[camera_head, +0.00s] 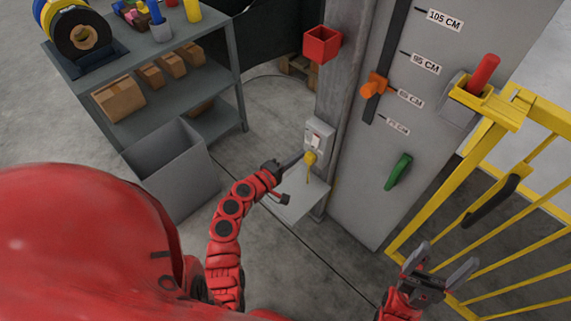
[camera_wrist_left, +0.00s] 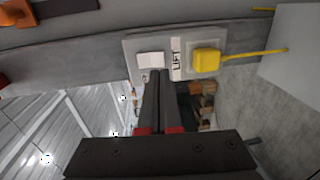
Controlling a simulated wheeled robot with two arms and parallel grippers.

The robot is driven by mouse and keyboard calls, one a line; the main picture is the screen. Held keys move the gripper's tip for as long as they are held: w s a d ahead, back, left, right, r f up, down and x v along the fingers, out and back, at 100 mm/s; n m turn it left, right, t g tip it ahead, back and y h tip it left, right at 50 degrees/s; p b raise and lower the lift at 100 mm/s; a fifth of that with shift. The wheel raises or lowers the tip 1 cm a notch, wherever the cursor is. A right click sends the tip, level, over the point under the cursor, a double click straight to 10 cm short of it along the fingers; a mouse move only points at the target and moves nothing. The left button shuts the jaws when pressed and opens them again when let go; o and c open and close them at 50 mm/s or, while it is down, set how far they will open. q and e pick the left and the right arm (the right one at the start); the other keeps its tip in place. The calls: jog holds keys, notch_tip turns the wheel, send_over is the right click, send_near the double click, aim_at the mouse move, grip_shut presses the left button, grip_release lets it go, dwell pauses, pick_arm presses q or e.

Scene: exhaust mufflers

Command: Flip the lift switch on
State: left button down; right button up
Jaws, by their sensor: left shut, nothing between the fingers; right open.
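The lift switch box (camera_head: 319,135) is a light grey box on the grey post. In the left wrist view its plate carries a white rocker switch (camera_wrist_left: 151,60), a label (camera_wrist_left: 177,58) reading LIFT and a yellow plug (camera_wrist_left: 207,61) with a yellow cable. My left gripper (camera_head: 300,156) is shut and empty, its fingers pointing at the box. In the left wrist view its fingertips (camera_wrist_left: 160,74) overlap the plate just below the rocker; I cannot tell whether they touch it. My right gripper (camera_head: 432,268) is open and empty, near the yellow gate.
A red bin (camera_head: 321,44) is on the post above the box. A grey panel with height marks, an orange slider (camera_head: 375,85) and a green handle (camera_head: 398,171) stands to the right. A yellow gate (camera_head: 520,190) is at the far right. A grey shelf (camera_head: 165,70) stands at the left.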

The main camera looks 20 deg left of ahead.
aim_at(314, 145)
pick_arm(q)
jog(key=x, duration=0.5)
jog(key=shift+f+b, duration=0.15)
jog(key=shift+b, duration=0.8)
jog(key=shift+d, duration=0.1)
